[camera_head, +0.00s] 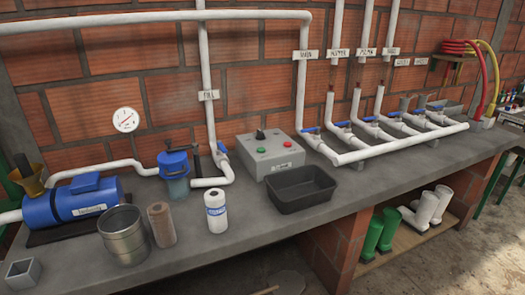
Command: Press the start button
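A grey control box (271,158) stands on the grey counter against the brick wall, right of the middle of the counter's left half. On its sloped top are a green button (263,145) at the left and a red button (287,144) at the right. A black knob (260,134) stands behind them. A small label is on its front, too small to read. Nothing touches the box's buttons. Neither of my grippers is in view.
A black tray (302,188) lies directly in front of the box. A white bottle (216,211), brown cylinder (161,225), metal can (123,236) and blue pump (73,201) stand to its left. White pipes with blue-handled valves (343,131) run to its right.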

